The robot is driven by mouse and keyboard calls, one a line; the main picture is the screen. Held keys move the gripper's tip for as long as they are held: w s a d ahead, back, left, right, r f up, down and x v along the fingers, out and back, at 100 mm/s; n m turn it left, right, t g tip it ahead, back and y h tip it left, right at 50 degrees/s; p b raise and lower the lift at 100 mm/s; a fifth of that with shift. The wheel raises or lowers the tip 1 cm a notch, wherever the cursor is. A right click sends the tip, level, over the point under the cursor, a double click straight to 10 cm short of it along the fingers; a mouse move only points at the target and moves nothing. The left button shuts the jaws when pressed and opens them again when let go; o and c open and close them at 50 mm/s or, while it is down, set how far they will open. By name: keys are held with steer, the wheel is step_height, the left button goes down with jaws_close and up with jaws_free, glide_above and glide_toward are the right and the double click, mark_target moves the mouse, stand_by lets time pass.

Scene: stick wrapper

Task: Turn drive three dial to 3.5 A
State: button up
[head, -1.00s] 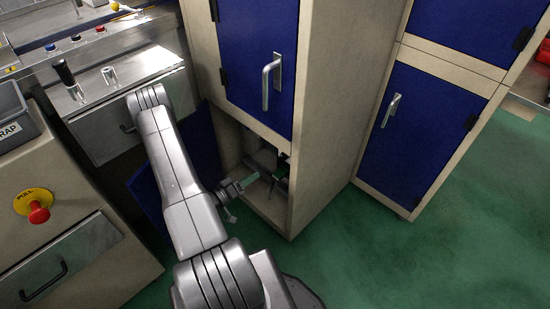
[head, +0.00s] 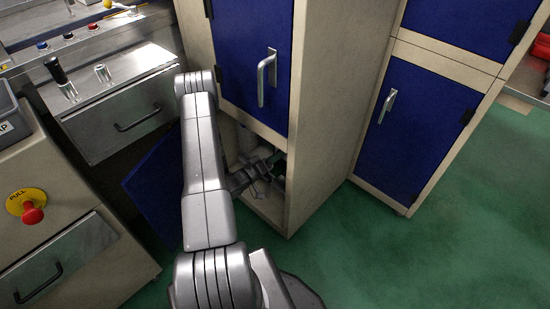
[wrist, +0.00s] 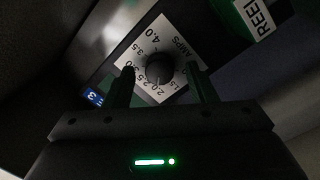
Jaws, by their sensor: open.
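The drive three dial (wrist: 159,69) is a round black knob on a white square plate marked in amps, in the wrist view. Legible marks include 1.5, 2.0, 2.5, 3.0 and 4.0; where the knob points is too dark to read surely. A blue tag with a 3 (wrist: 94,97) sits at the plate's lower left. My gripper (wrist: 160,70) is open, one finger on each side of the knob; I cannot tell whether they touch it. In the head view my gripper (head: 268,166) is inside the lower cabinet opening, and the dial cannot be made out.
The beige cabinet (head: 325,110) frames the opening closely. Its lower blue door (head: 160,190) stands open at the left. A green part with a REEL label (wrist: 255,14) is close by at upper right. Green floor (head: 440,240) is clear on the right.

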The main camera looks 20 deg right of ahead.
steer(key=shift+d, duration=0.1)
steer(key=c, duration=1)
steer(key=shift+o, duration=0.2)
